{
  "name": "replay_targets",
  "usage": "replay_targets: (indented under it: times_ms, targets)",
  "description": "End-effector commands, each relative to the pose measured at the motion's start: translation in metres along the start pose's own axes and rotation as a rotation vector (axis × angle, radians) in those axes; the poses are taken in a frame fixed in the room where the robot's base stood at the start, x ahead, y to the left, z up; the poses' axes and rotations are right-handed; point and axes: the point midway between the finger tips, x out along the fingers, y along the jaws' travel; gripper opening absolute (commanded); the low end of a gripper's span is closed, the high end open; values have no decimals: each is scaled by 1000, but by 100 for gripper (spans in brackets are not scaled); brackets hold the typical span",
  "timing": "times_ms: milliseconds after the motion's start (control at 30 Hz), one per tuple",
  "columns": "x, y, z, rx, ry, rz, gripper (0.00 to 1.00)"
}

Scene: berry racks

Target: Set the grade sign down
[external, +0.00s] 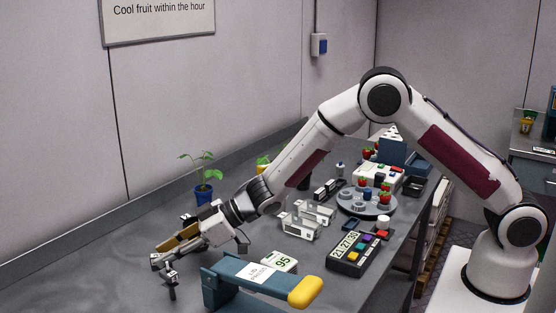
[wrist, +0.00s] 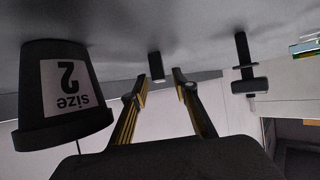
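My gripper (external: 165,265) is low over the left part of the grey bench in the external view. In the wrist view, its two yellow-padded fingers (wrist: 161,88) stand apart, and I see nothing clamped between them. The wrist view is upside down. No grade sign can be picked out with certainty. A dark tapered pot (wrist: 30,95) with a white "size 2" label stands to the left of the fingers in the wrist view, apart from them. A small dark post (wrist: 156,66) shows beyond the fingertips, and another dark fixture (wrist: 243,65) is to the right.
A plant in a blue pot (external: 203,195) stands behind my gripper. A blue object with a yellow end (external: 305,292) and a white box marked "95" (external: 283,261) are at the front. Clear cases (external: 301,226), a timer (external: 350,250) and a round tray (external: 366,208) fill the right. The far left bench is clear.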

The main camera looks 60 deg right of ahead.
Motion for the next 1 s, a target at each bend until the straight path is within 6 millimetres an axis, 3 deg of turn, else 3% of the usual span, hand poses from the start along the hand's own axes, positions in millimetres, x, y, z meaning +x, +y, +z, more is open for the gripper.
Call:
replay_targets:
  times_ms: [1000]
  targets:
    - [-106,1,-1,1,2,1,29]
